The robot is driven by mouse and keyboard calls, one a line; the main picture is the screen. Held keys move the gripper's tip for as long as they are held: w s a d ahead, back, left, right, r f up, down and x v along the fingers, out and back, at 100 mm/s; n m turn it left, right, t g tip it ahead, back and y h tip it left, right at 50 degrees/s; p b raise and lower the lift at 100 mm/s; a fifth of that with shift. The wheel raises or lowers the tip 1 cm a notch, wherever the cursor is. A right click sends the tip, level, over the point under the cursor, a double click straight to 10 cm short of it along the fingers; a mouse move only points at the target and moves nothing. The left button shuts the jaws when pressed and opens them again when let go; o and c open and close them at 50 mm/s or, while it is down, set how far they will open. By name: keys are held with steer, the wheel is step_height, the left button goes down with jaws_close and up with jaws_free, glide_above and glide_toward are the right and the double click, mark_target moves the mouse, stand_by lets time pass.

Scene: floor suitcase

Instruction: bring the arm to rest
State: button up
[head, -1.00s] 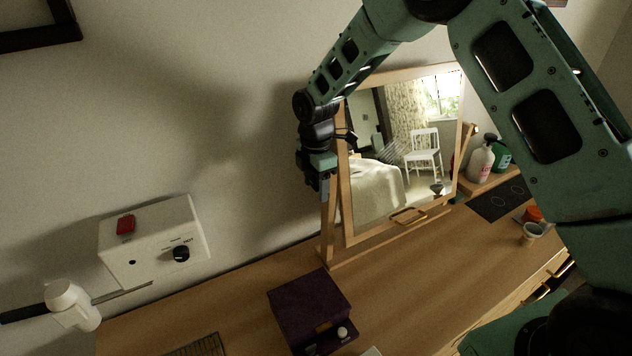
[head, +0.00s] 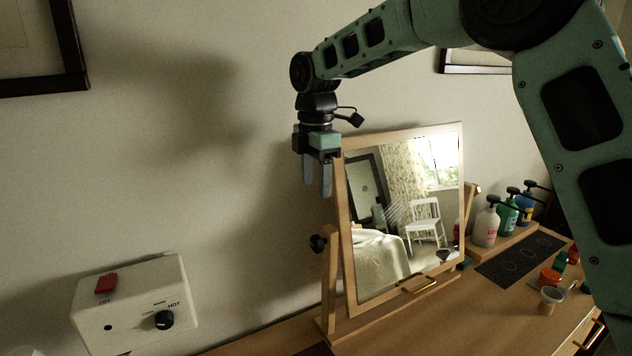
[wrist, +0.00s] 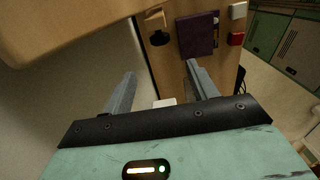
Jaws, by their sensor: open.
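My gripper (head: 318,178) hangs with its fingers pointing down at the left upper corner of the framed mirror, in front of the wall. Its two fingers are apart with nothing between them. In the wrist view my gripper (wrist: 160,88) also shows open and empty, with the wooden dresser far below. My arm reaches in from the upper right in the head view. I cannot tell whether the gripper touches the mirror frame.
A tilting mirror (head: 405,225) in a wooden stand is close to my gripper. Pump bottles (head: 487,222), a dark mat (head: 518,257) and small cups (head: 550,298) are at the right. A white box (head: 135,305) with a HOT knob is on the wall. A purple box (wrist: 196,36) shows below.

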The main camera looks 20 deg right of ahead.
steer(key=shift+r, duration=0.4)
